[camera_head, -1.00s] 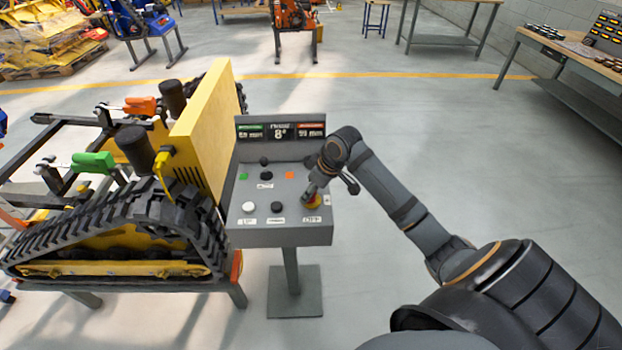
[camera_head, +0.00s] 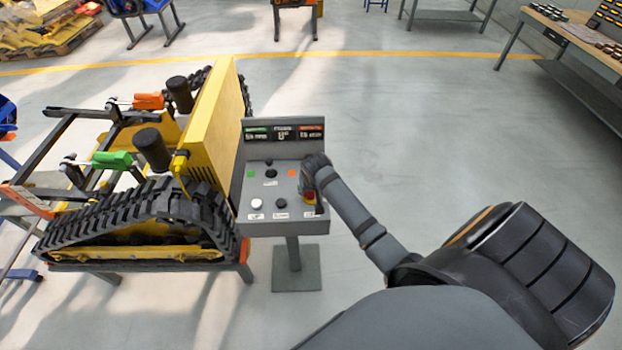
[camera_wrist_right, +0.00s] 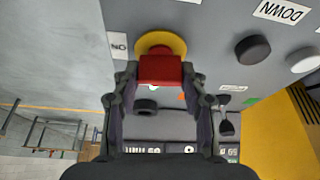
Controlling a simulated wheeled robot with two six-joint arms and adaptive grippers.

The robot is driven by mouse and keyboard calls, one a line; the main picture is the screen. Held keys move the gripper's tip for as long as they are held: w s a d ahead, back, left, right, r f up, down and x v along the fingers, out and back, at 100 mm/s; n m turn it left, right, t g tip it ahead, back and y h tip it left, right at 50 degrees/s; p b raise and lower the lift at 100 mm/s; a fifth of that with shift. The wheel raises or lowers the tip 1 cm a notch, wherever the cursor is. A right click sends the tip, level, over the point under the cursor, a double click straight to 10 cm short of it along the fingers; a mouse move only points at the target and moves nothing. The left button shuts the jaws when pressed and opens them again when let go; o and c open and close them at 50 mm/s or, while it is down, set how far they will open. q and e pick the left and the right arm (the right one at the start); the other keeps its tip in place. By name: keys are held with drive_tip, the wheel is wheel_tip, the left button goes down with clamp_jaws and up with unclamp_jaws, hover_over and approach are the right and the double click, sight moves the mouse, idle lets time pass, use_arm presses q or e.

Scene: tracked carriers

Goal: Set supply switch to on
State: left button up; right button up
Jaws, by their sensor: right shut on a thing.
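The supply switch is a red handle (camera_wrist_right: 160,70) on a round yellow base (camera_wrist_right: 161,42), on the sloped face of a grey control console (camera_head: 279,226). In the wrist view an "ON" label (camera_wrist_right: 118,46) lies beside the yellow base. My right gripper (camera_wrist_right: 160,85) is shut on the red handle, one finger on each side. In the head view the switch (camera_head: 309,196) shows small at the console's right, partly hidden by my right gripper (camera_head: 310,188). My left gripper is not in view.
The console also carries a white button (camera_head: 256,204), a black button (camera_head: 281,204), a small black lever and a display panel (camera_head: 284,133). A yellow tracked carrier (camera_head: 135,238) stands close on its left.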

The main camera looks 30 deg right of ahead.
drive_tip(key=shift+m+p, duration=0.55)
drive_tip(key=shift+m, duration=0.15)
drive_tip(key=o, duration=1.1)
drive_tip(key=shift+o, duration=0.2)
drive_tip(key=shift+r, duration=0.1)
drive_tip(key=v, duration=1.1)
drive_tip(key=shift+a+r, duration=0.25)
drive_tip(key=shift+r, duration=0.1)
